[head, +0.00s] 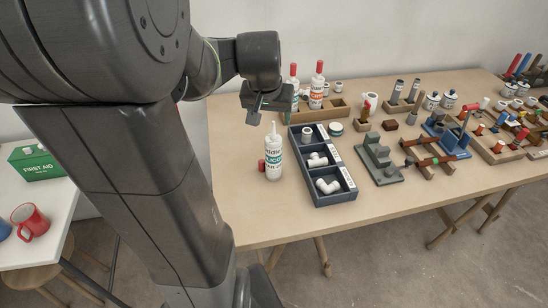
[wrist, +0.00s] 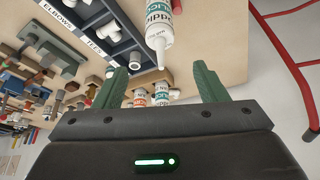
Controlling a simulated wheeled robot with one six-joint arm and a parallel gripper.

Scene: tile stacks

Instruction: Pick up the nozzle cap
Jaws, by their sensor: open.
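The nozzle cap (head: 262,166) is a small red cap on the wooden table, just left of the foot of a white silicone bottle (head: 273,160). This bottle stands upright with its white nozzle bare. In the wrist view the bottle (wrist: 158,28) hangs nozzle-down in the picture, and a bit of red by it at the top edge looks like the cap (wrist: 177,6). My gripper (wrist: 162,72) is open and empty, its green fingers spread. In the head view it is above and behind the bottle, apart from the cap.
A dark compartment tray (head: 322,202) with white pipe fittings is close right of the bottle. Red-capped bottles (head: 317,90) stand in a wooden rack behind. More fixtures and blocks fill the right side. The table's front-left corner is clear.

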